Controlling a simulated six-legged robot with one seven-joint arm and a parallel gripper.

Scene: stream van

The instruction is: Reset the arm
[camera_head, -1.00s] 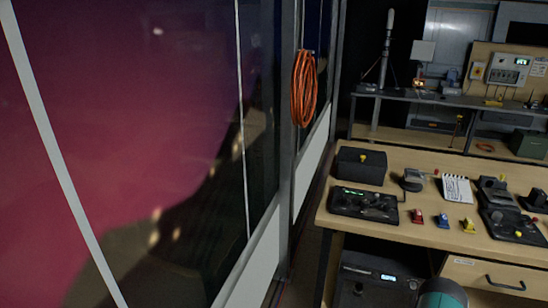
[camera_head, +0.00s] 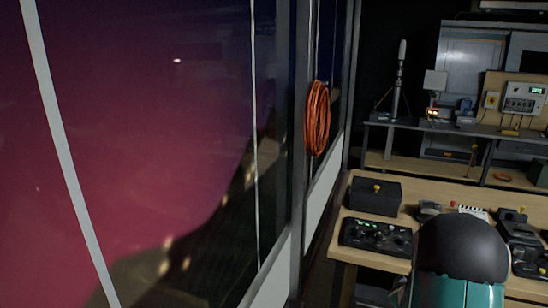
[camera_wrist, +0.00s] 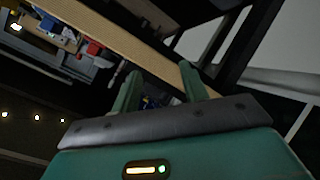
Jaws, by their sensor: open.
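My arm (camera_head: 462,262), a dark rounded joint over teal casing, rises at the lower right of the head view and covers part of the wooden desk (camera_head: 420,192). My gripper's jaws are not visible in the head view. In the wrist view my gripper (camera_wrist: 160,85) shows two green fingers standing apart, with nothing held between them. The picture there is strongly tilted, and a wooden edge (camera_wrist: 115,42) runs diagonally beyond the fingers.
A black box (camera_head: 375,198) and a control panel (camera_head: 372,236) stand on the desk's left part. An orange cable coil (camera_head: 317,118) hangs on the window frame. A large window (camera_head: 150,130) fills the left.

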